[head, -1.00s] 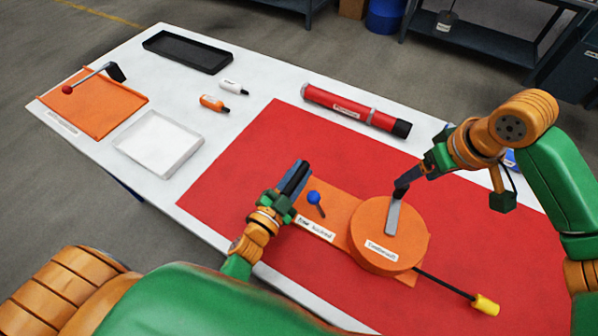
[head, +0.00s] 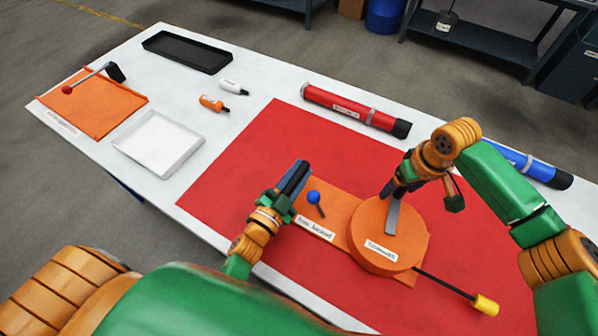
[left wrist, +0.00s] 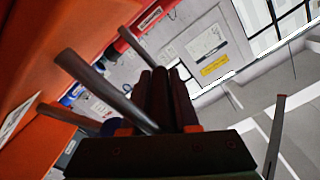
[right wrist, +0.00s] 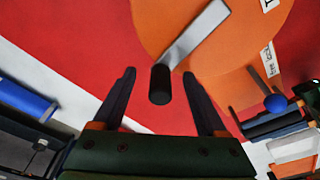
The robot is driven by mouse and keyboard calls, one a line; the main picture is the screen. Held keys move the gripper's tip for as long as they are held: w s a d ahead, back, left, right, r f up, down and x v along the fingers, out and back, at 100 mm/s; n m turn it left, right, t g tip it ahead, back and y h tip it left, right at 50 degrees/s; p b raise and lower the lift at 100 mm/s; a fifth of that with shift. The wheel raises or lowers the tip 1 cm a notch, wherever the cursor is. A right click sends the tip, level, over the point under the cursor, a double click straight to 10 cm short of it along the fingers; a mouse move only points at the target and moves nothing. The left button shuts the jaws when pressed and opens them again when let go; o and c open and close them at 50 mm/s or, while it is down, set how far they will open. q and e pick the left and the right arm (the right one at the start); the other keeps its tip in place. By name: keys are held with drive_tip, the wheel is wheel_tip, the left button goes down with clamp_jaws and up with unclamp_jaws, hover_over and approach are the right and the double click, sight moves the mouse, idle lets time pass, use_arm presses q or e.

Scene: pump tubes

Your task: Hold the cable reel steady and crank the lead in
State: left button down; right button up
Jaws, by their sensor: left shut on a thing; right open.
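The cable reel's orange drum (head: 385,240) sits on an orange base plate (head: 341,200) on the red mat. A grey crank arm (head: 392,217) on the drum has a black knob (right wrist: 160,86). The black lead (head: 440,281) runs out to a yellow end (head: 486,305) at lower right. My left gripper (head: 299,168) is shut at the base's left edge, beside a blue-knobbed pin (head: 313,198); the gripped part is hidden. My right gripper (head: 392,186) is open; in the right wrist view its fingers (right wrist: 159,75) stand either side of the crank knob with gaps.
A red tube (head: 355,110) lies behind the reel and a blue tube (head: 530,165) at the right. An orange tray (head: 95,120), white tray (head: 160,143), black tray (head: 188,52) and two small bottles (head: 213,103) are at the left. The mat's left part is clear.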

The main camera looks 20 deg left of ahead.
clamp_jaws()
drive_tip(key=shift+s+f, duration=0.1)
drive_tip(key=shift+f, duration=0.15)
drive_tip(key=shift+s+d+m, duration=0.1)
drive_tip(key=shift+d+m, duration=0.55)
drive_tip(key=shift+m, duration=0.25)
drive_tip(key=shift+f, duration=0.1)
drive_tip(key=shift+s+d+m+h, duration=0.2)
drive_tip(key=shift+d+m+h, duration=0.1)
drive_tip(key=shift+d+m, duration=0.4)
drive_tip(key=shift+a, duration=0.1)
